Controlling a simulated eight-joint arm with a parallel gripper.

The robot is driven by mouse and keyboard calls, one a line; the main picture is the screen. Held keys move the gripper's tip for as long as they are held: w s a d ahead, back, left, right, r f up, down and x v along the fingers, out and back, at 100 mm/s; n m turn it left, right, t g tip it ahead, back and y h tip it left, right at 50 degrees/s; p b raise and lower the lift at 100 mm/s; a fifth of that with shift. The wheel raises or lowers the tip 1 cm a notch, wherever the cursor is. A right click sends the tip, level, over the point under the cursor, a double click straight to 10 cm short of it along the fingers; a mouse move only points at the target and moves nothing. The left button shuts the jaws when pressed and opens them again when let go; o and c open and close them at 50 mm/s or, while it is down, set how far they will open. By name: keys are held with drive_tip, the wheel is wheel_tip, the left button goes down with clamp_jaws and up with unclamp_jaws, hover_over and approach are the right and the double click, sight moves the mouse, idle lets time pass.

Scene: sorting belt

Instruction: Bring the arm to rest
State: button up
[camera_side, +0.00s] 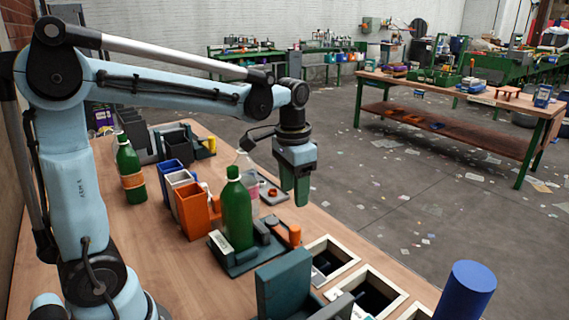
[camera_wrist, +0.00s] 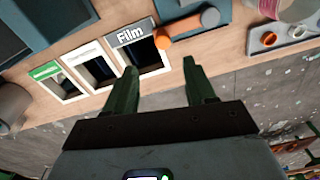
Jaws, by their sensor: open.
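My gripper (camera_side: 302,190) hangs from the arm's end, pointing down, above the far edge of the table in the side view. In the wrist view its two green fingers (camera_wrist: 160,78) stand apart with nothing between them. The gripper is open and empty. It hangs clear of the bottles and the bins in the side view. My arm is raised and reaches out over the wooden table (camera_side: 180,270).
A green bottle (camera_side: 237,212) stands in a dark fixture, with another green bottle (camera_side: 130,172) further left. An orange container (camera_side: 193,210) stands between them. White-rimmed bins (camera_side: 331,243), one labelled Film (camera_wrist: 137,35), line the table edge. A blue cylinder (camera_side: 466,290) stands at right.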

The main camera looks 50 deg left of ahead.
drive_tip(key=s+d+f+n+t, duration=0.1)
drive_tip(key=s+d+t, duration=0.3)
drive_tip(key=s+t, duration=0.2)
drive_tip(key=shift+s+f+n+t, duration=0.3)
drive_tip(key=shift+s+n, duration=0.1)
drive_tip(key=shift+s, duration=0.95)
